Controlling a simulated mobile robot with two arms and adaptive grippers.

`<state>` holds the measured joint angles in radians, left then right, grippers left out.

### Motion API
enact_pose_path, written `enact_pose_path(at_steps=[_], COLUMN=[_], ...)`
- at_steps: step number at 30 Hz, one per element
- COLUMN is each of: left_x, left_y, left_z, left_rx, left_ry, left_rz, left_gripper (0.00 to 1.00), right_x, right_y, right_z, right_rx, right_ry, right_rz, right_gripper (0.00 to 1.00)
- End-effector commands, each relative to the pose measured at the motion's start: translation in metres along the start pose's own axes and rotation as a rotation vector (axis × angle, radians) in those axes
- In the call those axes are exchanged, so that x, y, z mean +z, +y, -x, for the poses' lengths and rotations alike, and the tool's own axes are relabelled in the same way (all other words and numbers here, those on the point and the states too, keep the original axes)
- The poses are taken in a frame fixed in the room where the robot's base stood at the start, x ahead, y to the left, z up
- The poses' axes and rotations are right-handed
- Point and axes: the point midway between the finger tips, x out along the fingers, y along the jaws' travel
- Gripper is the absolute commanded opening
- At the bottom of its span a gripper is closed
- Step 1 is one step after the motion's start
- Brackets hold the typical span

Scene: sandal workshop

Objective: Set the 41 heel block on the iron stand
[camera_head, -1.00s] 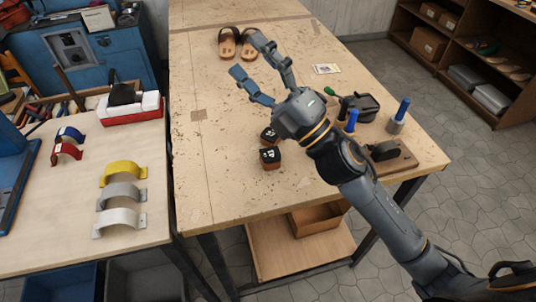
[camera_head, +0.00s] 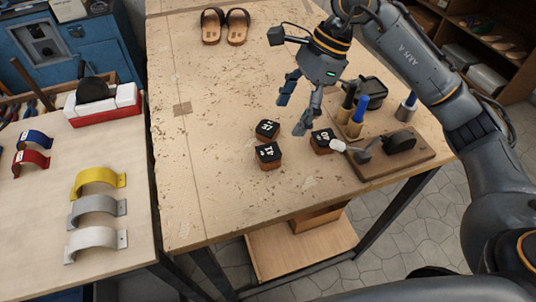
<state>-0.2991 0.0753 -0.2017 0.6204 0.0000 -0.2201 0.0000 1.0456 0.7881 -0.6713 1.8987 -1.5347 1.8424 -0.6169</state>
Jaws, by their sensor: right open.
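Three dark heel blocks with tan undersides and white numbers stand on the wooden workbench (camera_head: 215,160). The near left one, which seems to read 41, is the 41 heel block (camera_head: 269,157). Another heel block (camera_head: 267,128) sits just behind it, its number hard to read. A third heel block (camera_head: 322,141), seemingly marked 40, stands to the right. My right gripper (camera_head: 293,116) is open and empty above the bench, fingers pointing down, behind and between the blocks. A black iron piece on a wooden board (camera_head: 395,158) looks like the iron stand. My left gripper is out of view.
Tools with blue and black handles (camera_head: 357,115) and a dark object (camera_head: 371,90) stand right of the gripper. Sandals (camera_head: 225,26) lie at the back. A side table (camera_head: 45,215) holds coloured arches (camera_head: 98,180). The bench's left part is clear.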

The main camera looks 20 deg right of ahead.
Motion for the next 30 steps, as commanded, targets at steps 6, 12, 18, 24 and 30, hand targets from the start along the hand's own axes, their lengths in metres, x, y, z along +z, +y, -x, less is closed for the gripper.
enact_pose_path(at_steps=[6,12,18,24,30], left_x=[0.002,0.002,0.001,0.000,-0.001], left_y=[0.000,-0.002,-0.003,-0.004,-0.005], left_z=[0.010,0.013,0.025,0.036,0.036], left_rx=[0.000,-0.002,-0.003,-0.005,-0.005], left_ry=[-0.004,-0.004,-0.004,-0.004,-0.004], left_rz=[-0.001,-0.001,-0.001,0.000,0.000], left_gripper=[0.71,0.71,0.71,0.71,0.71], right_x=[0.002,0.002,0.004,0.003,0.002], right_y=[0.002,0.001,0.001,-0.001,-0.002], right_z=[-0.044,-0.067,-0.083,-0.113,-0.122], right_rx=[0.007,0.004,0.007,0.005,0.002], right_ry=[-0.004,-0.005,-0.006,-0.006,-0.005], right_rz=[0.002,0.001,0.001,0.001,0.002], right_gripper=[0.72,0.72,0.72,0.72,0.72])
